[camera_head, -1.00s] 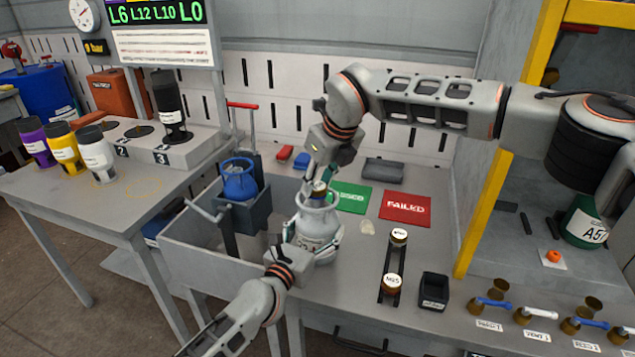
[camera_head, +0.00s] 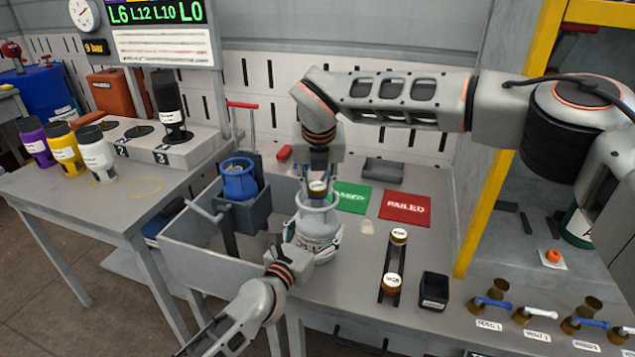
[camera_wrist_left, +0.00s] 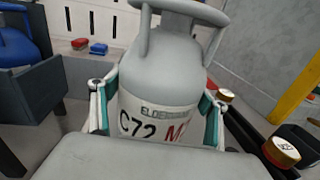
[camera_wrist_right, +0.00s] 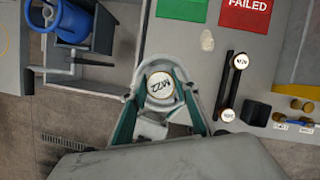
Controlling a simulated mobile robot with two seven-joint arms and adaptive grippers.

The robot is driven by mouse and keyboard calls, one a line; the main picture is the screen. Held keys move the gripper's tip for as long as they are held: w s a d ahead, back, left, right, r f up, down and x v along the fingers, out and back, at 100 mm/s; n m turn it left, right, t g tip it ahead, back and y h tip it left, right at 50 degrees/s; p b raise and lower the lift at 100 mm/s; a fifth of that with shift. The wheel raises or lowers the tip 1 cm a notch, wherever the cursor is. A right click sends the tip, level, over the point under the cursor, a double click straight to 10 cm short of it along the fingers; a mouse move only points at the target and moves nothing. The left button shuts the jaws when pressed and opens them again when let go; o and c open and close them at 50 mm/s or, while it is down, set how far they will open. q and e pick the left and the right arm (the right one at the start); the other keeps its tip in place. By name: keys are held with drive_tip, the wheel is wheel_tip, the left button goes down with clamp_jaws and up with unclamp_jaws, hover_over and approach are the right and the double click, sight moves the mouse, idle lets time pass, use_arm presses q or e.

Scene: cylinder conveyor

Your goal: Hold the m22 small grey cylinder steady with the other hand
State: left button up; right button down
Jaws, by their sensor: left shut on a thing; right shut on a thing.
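The small grey cylinder (camera_head: 316,227) stands upright at the edge of the bench beside the sink. In the left wrist view it (camera_wrist_left: 160,84) shows a label with "C72" and a partly hidden red marking. My left gripper (camera_head: 312,246) is shut on the cylinder's body, one finger on each side, as the left wrist view (camera_wrist_left: 157,110) shows. My right gripper (camera_head: 318,186) points straight down at the cylinder's top and is shut on a brass cap with a white top (camera_wrist_right: 161,85) marked M22, inside the cylinder's collar. Whether the cap is seated is hidden.
A rack (camera_head: 391,278) with two brass caps and a black box (camera_head: 433,290) stand to the right. Green (camera_head: 349,197) and red FAILED (camera_head: 405,208) mats lie behind.

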drive_tip(key=shift+m, duration=0.5)
drive_tip(key=shift+h, duration=0.3)
drive_tip(key=shift+a+m+h, duration=0.15)
drive_tip(key=shift+m+h, duration=0.25)
drive_tip(key=shift+m, duration=0.8)
drive_tip(key=m+h, duration=0.1)
drive_tip(key=m, duration=0.2)
drive_tip(key=shift+m+g, duration=0.3)
drive_tip(key=shift+g, duration=0.1)
drive_tip(key=c, duration=1.6)
unclamp_jaws()
drive_tip(key=shift+c, duration=0.2)
